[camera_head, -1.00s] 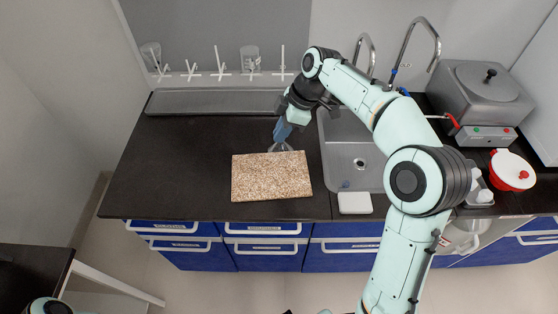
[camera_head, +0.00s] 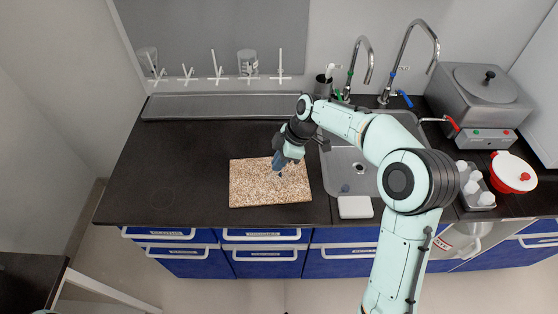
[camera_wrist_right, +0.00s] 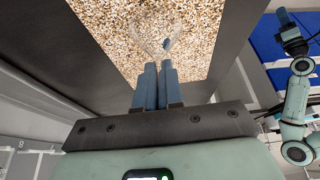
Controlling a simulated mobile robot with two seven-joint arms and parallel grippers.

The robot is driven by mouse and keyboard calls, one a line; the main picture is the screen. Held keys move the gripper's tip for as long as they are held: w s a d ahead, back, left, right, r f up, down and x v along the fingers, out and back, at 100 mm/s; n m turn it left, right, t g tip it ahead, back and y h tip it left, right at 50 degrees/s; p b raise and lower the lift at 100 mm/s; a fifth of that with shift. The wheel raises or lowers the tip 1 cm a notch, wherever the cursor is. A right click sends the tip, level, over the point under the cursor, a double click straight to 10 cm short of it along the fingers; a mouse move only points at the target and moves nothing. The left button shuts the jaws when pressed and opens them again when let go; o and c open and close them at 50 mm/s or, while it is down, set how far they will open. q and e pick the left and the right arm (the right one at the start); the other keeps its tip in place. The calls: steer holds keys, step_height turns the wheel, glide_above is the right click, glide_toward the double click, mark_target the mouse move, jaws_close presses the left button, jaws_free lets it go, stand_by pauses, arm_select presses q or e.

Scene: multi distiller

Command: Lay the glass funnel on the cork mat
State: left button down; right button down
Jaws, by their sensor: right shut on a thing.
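The cork mat (camera_head: 270,190) is a speckled tan rectangle lying on the dark worktop, left of the sink. My right gripper (camera_head: 279,166) is over the far right part of the mat, pointing down. In the right wrist view my right gripper (camera_wrist_right: 158,68) is shut on the glass funnel (camera_wrist_right: 156,38), which is clear and hard to see against the mat. The funnel shows beyond the fingertips, with the mat (camera_wrist_right: 110,30) behind it. I cannot tell whether the funnel touches the mat.
The sink (camera_head: 350,170) with tall taps is right of the mat, and a white block (camera_head: 355,207) lies at its front edge. A pegboard with beakers (camera_head: 248,62) is on the back wall above a grey tray (camera_head: 205,106). The worktop left of the mat is clear.

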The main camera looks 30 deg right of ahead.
steer(key=shift+f, duration=0.1)
steer(key=c, duration=1.3)
jaws_free()
steer(key=shift+r, duration=0.3)
steer(key=p+v, duration=0.1)
steer(key=v, duration=1)
steer(key=shift+s+d+r, duration=0.15)
steer(key=shift+d+r, duration=0.1)
steer(key=shift+r, duration=0.05)
steer(key=shift+f, duration=0.1)
